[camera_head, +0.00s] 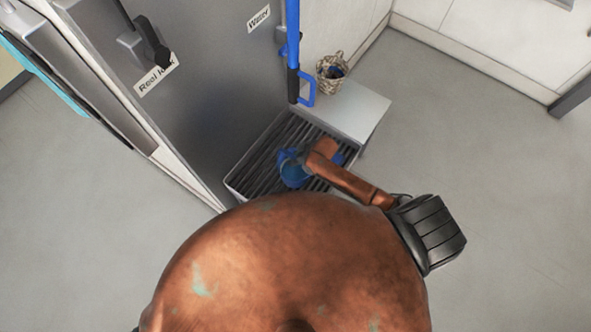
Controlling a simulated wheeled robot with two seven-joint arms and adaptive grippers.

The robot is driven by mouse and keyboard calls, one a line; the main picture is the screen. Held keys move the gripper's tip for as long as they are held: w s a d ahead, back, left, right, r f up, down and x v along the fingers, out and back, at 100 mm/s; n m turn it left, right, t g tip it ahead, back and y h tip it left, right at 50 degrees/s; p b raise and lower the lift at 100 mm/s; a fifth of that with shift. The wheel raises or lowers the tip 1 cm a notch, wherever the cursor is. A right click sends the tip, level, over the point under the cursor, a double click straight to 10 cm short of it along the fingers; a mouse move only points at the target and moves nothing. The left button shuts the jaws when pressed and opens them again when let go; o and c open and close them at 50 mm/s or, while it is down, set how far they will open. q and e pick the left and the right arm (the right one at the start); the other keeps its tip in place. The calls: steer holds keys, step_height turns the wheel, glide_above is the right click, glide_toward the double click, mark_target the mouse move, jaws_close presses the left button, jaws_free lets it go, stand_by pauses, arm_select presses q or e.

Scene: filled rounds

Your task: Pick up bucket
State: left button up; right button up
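A small blue bucket (294,174) sits on or just above the slatted metal grate (237,182) at the foot of the grey machine; I cannot tell which. My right arm reaches in from the right, and my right gripper (309,161) is at the bucket's right upper side, touching or very close to it. The fingers blend with blue parts around the bucket, so I cannot tell whether they are closed on it. The bucket's handle is not clear. My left gripper is not in view.
The grey machine panel (215,95) with labels and dark levers rises behind the grate. A blue vertical pipe with a handle (309,90) hangs above it. A wicker basket (330,75) stands by a light grey block (366,108). The floor at right is clear.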

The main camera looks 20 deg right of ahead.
jaws_close()
stand_by(0.6)
steer(key=shift+w+r, duration=0.1)
steer(key=shift+w, duration=0.05)
